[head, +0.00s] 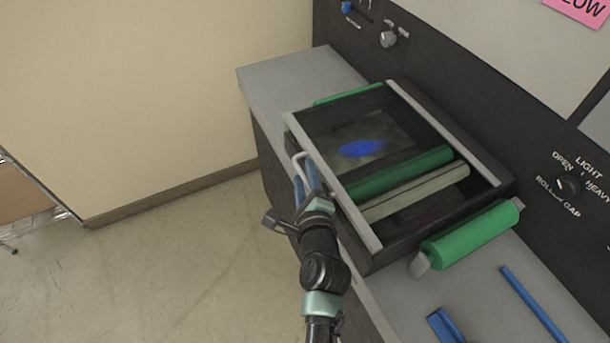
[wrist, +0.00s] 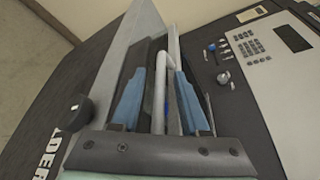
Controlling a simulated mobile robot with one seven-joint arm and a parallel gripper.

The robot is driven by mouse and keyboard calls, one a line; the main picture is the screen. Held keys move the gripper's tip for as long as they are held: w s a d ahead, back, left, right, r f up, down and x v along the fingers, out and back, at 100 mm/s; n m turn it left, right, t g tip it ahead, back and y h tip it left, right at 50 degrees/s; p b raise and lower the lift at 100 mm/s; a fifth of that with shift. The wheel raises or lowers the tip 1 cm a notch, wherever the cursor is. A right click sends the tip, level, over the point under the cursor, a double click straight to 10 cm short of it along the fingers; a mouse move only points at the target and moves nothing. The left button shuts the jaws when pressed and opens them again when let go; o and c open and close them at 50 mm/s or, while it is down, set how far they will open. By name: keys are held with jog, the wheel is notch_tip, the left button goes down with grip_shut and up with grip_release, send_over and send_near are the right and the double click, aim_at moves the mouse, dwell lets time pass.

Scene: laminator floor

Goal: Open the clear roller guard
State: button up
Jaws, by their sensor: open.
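The clear roller guard (head: 341,196) is a see-through cover with pale grey side rails, and it lies down over the rollers. Its pale bar handle (head: 298,159) stands on the near left edge; a pale bar (wrist: 184,100) also shows in the wrist view. My gripper (head: 306,177) is at this handle, with its blue fingers apart. In the wrist view my gripper (wrist: 160,78) is open, and the pale bar appears between the fingers, nearer the right one. Whether either finger touches it I cannot tell.
Green rollers (head: 472,232) show under and beside the guard. A dark control panel (head: 480,100) with knobs rises behind. Blue tools (head: 533,303) lie on the grey bench at lower right. A wall stands at left, with open floor (head: 170,270) in front.

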grip_shut()
dwell(1.4)
